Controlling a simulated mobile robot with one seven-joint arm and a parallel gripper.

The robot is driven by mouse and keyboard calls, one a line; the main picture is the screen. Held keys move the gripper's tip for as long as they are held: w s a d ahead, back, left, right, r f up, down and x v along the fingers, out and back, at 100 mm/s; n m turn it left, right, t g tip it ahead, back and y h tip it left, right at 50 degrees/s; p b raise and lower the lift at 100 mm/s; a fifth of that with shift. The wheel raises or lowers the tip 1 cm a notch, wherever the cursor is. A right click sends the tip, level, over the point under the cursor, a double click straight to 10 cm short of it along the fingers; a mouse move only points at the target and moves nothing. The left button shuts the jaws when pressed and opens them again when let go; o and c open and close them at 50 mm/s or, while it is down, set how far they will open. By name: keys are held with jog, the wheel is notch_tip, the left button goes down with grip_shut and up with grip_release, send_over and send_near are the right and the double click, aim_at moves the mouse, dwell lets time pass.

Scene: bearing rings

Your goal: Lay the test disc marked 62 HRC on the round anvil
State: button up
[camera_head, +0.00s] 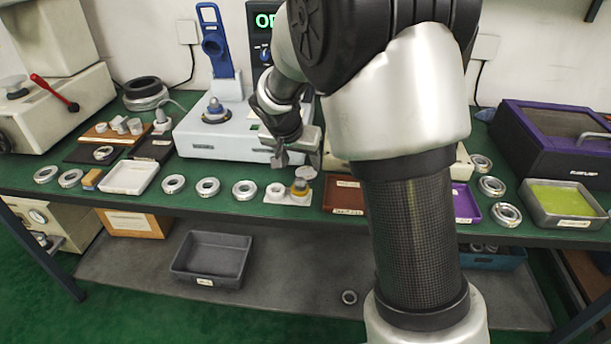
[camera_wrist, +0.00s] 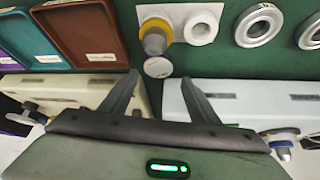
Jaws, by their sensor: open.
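My gripper (camera_head: 281,158) is well to the right of both, above the front middle of the bench. In the wrist view its two fingers (camera_wrist: 160,80) are wide apart with nothing gripped. A grey post with a yellow collar (camera_wrist: 152,38) stands just beyond them; its pale round top's marking is illegible.
The post's white holder (camera_head: 275,198) has an empty ring-shaped socket. Metal rings (camera_head: 208,187) line the front edge. A white tray (camera_head: 129,178), a brown tray (camera_head: 345,196) and a pale blue-grey instrument (camera_head: 215,140) stand nearby. My arm hides part of the right bench.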

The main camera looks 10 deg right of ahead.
aim_at(306, 172)
jog(key=b+x, duration=0.1)
jog(key=x, duration=0.4)
jog(key=shift+w+d+f, duration=0.1)
jog(key=shift+d+f, duration=0.15)
jog(key=shift+f, duration=0.1)
jog(key=shift+r, duration=0.15)
jog(key=c, duration=1.2)
